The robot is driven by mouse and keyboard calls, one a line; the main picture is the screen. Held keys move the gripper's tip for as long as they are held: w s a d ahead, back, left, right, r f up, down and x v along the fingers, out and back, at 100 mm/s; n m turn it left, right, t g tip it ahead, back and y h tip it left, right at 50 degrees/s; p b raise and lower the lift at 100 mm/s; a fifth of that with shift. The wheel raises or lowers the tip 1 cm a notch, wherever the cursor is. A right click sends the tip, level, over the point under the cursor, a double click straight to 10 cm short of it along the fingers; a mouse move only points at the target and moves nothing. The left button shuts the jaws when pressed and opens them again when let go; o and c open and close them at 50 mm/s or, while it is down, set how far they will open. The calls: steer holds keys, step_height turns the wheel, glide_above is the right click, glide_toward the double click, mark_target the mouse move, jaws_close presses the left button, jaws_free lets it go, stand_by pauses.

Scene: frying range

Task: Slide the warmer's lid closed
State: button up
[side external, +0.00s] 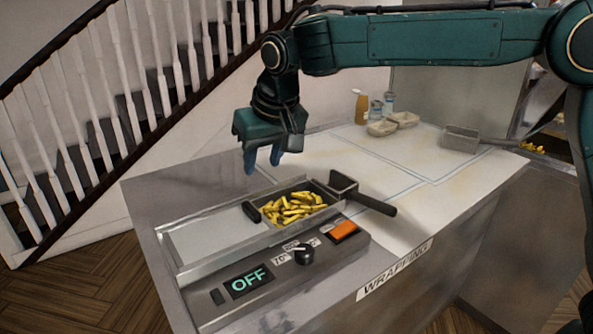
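The warmer (178,262) is a metal unit at the front left of the counter. Its pale flat lid (208,238) lies over the left part. A black handle (251,212) stands at the lid's right edge. The right part is uncovered and shows yellow fries (292,207) in the well. My gripper (263,167) hangs above and behind the lid handle, fingers pointing down. Its two blue fingers are apart with nothing between them, and it appears clear of the warmer.
A small metal scoop (342,181) with a dark handle sits at the well's right end. The front panel has an OFF display (248,281), a knob (303,254) and an orange switch (343,231). Cartons (382,128), a bottle (361,107) and a metal tray (459,139) stand farther back.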

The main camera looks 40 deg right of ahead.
mark_target(251, 207)
steer(key=shift+w+a+f, duration=0.15)
steer(key=shift+a, duration=0.05)
steer(key=shift+f, duration=0.1)
steer(key=x, duration=1.3)
steer(key=shift+f, duration=0.25)
jaws_close()
